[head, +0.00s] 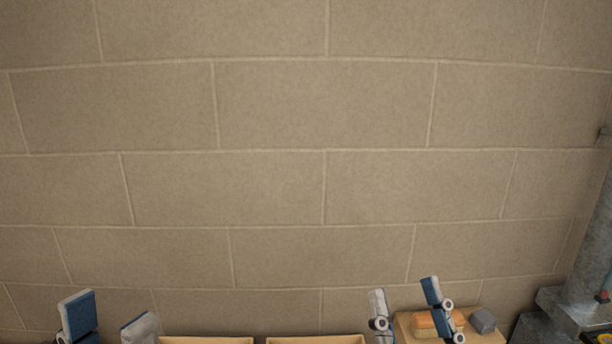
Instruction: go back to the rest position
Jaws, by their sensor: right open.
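My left gripper (108,320) is at the bottom left of the head view, its two blue-and-grey fingers pointing up and apart. It is open, with nothing visible between the fingertips. My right gripper (405,300) is at the bottom right of centre, also pointing up. Its fingers are spread and nothing shows held between them. Both arms are mostly cut off by the lower edge of the picture.
Two light wooden edges (205,340) (315,340) show between the grippers. Grey metal equipment (585,270) stands at far right. A block wall (320,180) fills the background.

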